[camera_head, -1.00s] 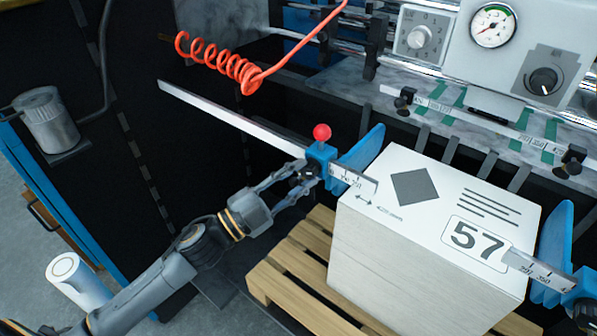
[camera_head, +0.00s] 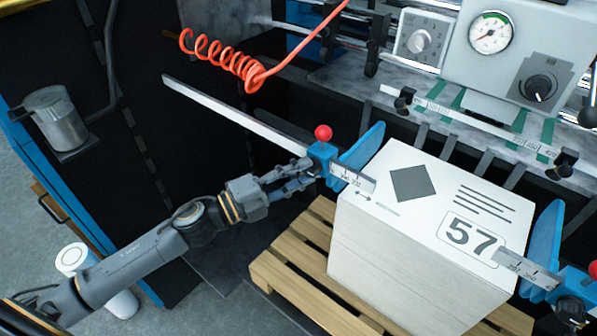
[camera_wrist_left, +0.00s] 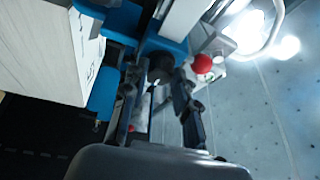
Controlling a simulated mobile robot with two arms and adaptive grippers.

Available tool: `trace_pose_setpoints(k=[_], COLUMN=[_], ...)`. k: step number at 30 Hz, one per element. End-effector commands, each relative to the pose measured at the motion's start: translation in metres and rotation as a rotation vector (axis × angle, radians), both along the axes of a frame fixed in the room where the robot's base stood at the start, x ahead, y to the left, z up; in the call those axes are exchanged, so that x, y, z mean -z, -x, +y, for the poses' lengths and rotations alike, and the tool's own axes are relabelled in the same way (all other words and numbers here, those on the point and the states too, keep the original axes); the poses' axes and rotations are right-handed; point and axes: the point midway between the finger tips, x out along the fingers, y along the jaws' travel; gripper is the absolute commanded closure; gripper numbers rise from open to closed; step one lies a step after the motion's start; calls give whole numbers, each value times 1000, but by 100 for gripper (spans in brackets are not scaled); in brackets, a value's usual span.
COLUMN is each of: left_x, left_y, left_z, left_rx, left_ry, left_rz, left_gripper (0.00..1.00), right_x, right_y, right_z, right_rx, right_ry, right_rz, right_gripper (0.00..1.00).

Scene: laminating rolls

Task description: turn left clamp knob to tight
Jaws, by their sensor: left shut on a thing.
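The left clamp is a blue block (camera_head: 322,151) with a red ball (camera_head: 323,132) on top, sitting on a white ruled bar. Its blue side plate (camera_head: 363,146) stands beside the paper stack. My left gripper (camera_head: 312,172) reaches the clamp from the lower left, with its fingers at the near side of the block. In the left wrist view, the dark clamp knob (camera_wrist_left: 162,68) sits between the fingertips of my left gripper (camera_wrist_left: 160,85), which is shut on it. The fingers hide most of the knob in the head view, and no tight mark is readable.
The paper stack marked 57 (camera_head: 398,244) stands on a wooden pallet (camera_head: 272,278), right of the left gripper. A second blue clamp plate (camera_head: 543,240) stands at its right side. A coiled red hose (camera_head: 222,62) hangs above the bar. The machine panel is at the upper right.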

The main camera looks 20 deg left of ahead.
Motion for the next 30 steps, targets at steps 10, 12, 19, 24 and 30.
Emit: trace_pose_setpoints(k=[10, 12, 19, 24, 30], left_x=[1, 1, 0, 1, 5], left_y=[0, 0, 0, 3, 20], left_z=[0, 0, 0, 3, 18], left_rx=[0, 0, 0, 0, 0], left_ry=[-3, -3, -1, -1, -1], left_rz=[-1, -1, 0, 1, 4], left_gripper=[59, 49, 49, 49, 49], right_x=[0, 0, 0, 0, 0], right_y=[0, 0, 0, 0, 0], right_z=[-2, -2, -3, -4, -2], right_rx=[-1, -1, -1, -2, -1], right_ry=[2, 2, 3, 4, 3], right_rz=[1, 1, 0, 0, -1], right_gripper=[60, 60, 60, 60, 60])
